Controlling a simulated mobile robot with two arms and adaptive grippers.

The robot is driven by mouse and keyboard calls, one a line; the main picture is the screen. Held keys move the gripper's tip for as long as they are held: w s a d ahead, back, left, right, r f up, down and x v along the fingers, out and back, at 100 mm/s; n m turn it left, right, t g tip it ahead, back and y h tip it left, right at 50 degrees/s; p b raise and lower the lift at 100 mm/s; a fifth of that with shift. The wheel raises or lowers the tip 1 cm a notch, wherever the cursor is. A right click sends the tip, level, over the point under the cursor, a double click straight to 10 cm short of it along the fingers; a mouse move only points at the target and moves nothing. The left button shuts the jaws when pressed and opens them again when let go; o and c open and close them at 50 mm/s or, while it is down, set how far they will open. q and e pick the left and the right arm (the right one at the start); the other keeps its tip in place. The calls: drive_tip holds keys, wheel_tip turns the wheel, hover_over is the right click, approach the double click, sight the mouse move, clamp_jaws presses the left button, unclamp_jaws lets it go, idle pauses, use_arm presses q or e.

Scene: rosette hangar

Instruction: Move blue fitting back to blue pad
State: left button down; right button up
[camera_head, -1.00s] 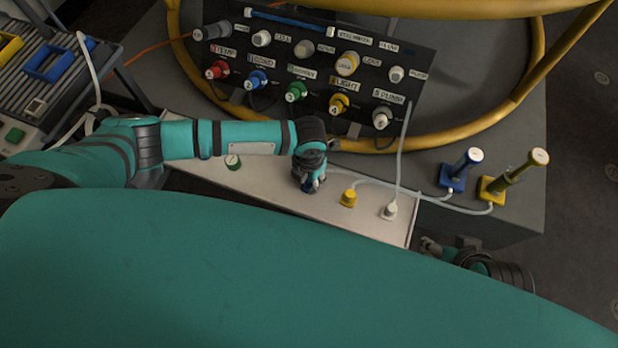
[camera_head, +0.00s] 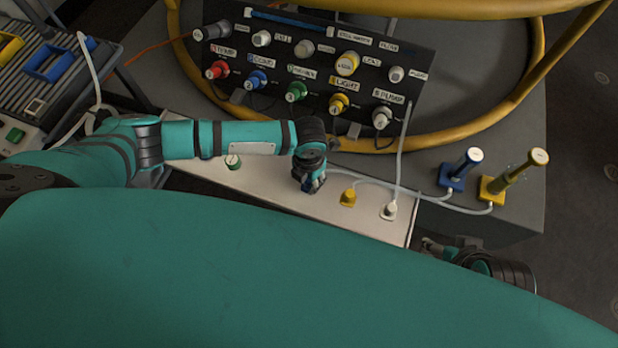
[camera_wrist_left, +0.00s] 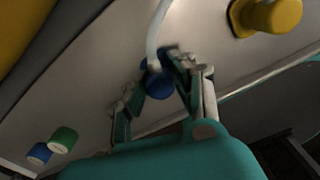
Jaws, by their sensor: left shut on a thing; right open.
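My left gripper (camera_head: 309,184) points down over the white bench strip and is shut on the blue fitting. In the left wrist view the blue fitting (camera_wrist_left: 158,84) sits between my left fingers (camera_wrist_left: 157,92), with a pale hose running up from it. In the head view the fitting is mostly hidden by my gripper. I cannot tell whether it touches the strip. No bare blue pad shows under it. A blue base (camera_head: 452,183) with a post stands on the grey surface at the right. My right gripper (camera_head: 430,246) is open and empty, low at the right.
A labelled black panel (camera_head: 320,75) with coloured knobs and a yellow tubular frame (camera_head: 524,82) lie behind. Hoses cross the strip's right side.

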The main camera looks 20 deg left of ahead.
use_arm(q)
drive_tip(key=c, duration=1)
unclamp_jaws()
drive_tip(key=shift+r, duration=0.1)
wheel_tip(320, 180, up, 12)
drive_tip(key=shift+f, duration=0.1)
